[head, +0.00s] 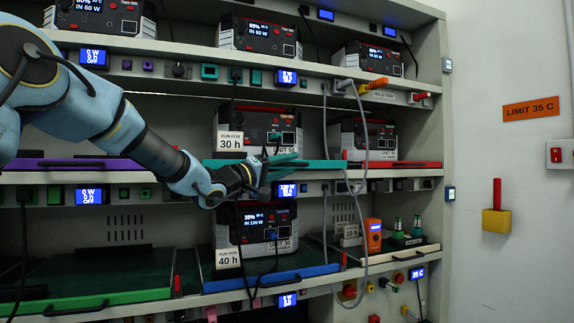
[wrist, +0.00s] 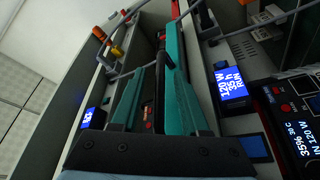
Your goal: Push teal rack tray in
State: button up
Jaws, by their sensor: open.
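The teal rack tray (head: 328,164) is in the middle shelf's centre bay, under a battery unit with a "RUN FOR 30 h" card. Its front edge runs level, partly hidden behind my gripper. My gripper (head: 290,167) is open, with teal-coloured fingers spread at the tray's front. In the wrist view, the two fingers (wrist: 155,85) reach forward from the grey-blue palm, with nothing held between them. A dark handle (wrist: 166,55) shows near the right finger. Finger and tray colours blend, so I cannot tell whether they touch. How far the tray stands out is unclear.
A purple tray (head: 75,164) lies left and a red tray (head: 402,164) right on the same shelf. Below are a blue-edged tray (head: 270,278) and a green-edged tray (head: 105,302). A grey cable (head: 326,130) hangs right of my gripper.

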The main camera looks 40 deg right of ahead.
jog(key=shift+c, duration=0.4)
grip_shut()
dwell(1.0)
